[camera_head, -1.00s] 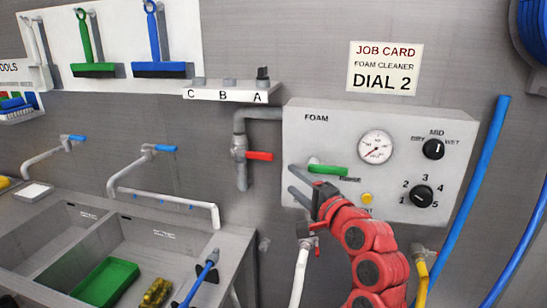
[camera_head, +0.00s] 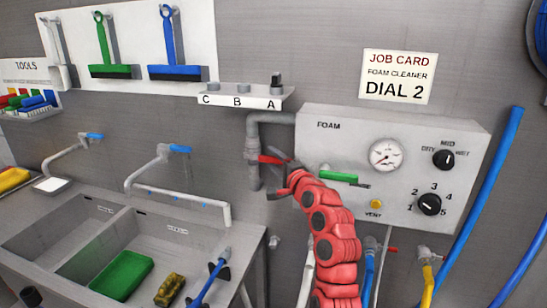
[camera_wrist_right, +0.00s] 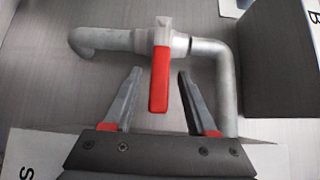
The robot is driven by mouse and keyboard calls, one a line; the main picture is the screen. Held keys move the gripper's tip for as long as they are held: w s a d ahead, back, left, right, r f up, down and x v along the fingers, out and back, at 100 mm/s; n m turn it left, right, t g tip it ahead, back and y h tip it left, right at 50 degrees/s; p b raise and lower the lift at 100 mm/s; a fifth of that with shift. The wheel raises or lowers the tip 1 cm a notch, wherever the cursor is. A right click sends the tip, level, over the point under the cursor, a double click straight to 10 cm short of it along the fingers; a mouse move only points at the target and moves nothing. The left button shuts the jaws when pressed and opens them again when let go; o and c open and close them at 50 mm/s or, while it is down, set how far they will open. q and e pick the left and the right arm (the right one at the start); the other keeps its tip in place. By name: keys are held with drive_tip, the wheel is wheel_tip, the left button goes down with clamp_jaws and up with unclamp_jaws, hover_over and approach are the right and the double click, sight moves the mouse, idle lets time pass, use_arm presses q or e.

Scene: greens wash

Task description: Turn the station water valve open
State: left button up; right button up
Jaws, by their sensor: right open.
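The water valve is a grey fitting on the wall pipe (camera_head: 252,140), left of the foam box, with a red lever (camera_head: 268,159). The lever sticks out to the right, crosswise to the vertical pipe. In the right wrist view the red lever (camera_wrist_right: 160,80) shows between my open fingers, with a gap on each side; the pipe (camera_wrist_right: 108,40) runs across behind it. My right gripper (camera_head: 280,178) is at the lever, its arm partly covering the foam box's lower left. My left gripper is not in view.
The foam box (camera_head: 460,130) has a gauge, knobs and a green lever (camera_head: 338,177). A labelled shelf (camera_head: 238,97) is above the valve. Sink basins (camera_head: 95,250) and taps lie to the left. Blue, yellow and white hoses hang below and right of the box.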

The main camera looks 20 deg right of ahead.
drive_tip(key=shift+w+a, duration=0.1)
drive_tip(key=shift+w, duration=0.25)
drive_tip(key=shift+f, duration=0.1)
clamp_jaws()
idle(1.2)
